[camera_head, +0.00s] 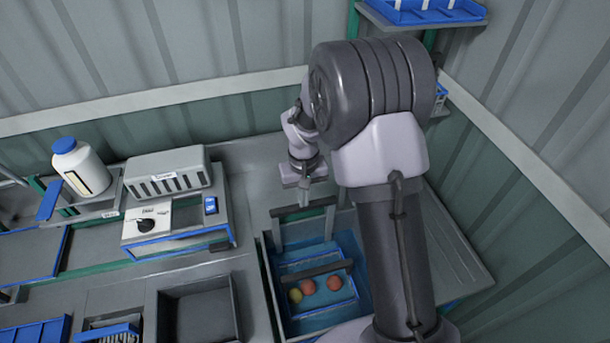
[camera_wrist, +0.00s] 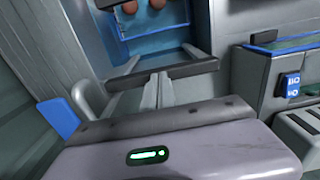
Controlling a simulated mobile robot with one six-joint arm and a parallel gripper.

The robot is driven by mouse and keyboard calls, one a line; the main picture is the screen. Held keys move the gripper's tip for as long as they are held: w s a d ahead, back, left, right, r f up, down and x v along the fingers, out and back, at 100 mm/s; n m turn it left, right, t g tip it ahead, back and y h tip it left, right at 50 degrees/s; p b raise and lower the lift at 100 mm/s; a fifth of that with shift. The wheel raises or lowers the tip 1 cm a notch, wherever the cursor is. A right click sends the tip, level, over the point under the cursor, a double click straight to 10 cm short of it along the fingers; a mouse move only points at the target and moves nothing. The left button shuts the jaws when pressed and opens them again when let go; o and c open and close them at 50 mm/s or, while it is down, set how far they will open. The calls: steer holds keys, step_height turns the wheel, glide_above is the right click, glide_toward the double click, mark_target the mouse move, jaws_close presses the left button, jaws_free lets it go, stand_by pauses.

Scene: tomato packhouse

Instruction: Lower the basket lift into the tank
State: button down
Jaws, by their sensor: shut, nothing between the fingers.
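The tank (camera_head: 266,278) is a grey-rimmed box with a blue inside, below my arm in the head view. A blue basket (camera_head: 352,290) holding several red and yellow tomatoes (camera_head: 308,287) sits within its outline; I cannot tell how deep. A dark bar crosses above the basket. The lift's grey handle frame (camera_head: 279,234) stands at the tank's back edge, and its crossbar also shows in the wrist view (camera_wrist: 190,68). My gripper (camera_head: 304,200) is shut and empty at this crossbar. Its fingertips (camera_wrist: 158,78) appear close to the bar; contact is unclear.
Left of the tank stand a control box with a black knob (camera_head: 146,226), a grey slotted unit (camera_head: 168,172) and a white bottle with a blue cap (camera_head: 82,168). An empty grey bin (camera_head: 199,312) is at the front. Corrugated walls close off the back and right.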

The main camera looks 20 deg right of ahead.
mark_target(304, 210)
steer(key=shift+f+b, duration=1.9)
steer(key=shift+f, duration=0.75)
step_height(304, 210, up, 16)
steer(key=p, duration=1.1)
steer(key=shift+r+p, duration=0.15)
steer(key=shift+p, duration=0.25)
steer(key=s+a+f+m+t+y+b, duration=0.1)
steer(key=s+a+m+t+b, duration=0.1)
steer(key=s+b, duration=1)
steer(key=s+a+f+m+t+y+b, duration=0.1)
steer(key=s+a+f+m+t+b, duration=0.1)
steer(key=s+b, duration=1)
steer(key=shift+s+f+t, duration=0.15)
steer(key=shift+f+t, duration=0.15)
steer(key=shift+t, duration=0.6)
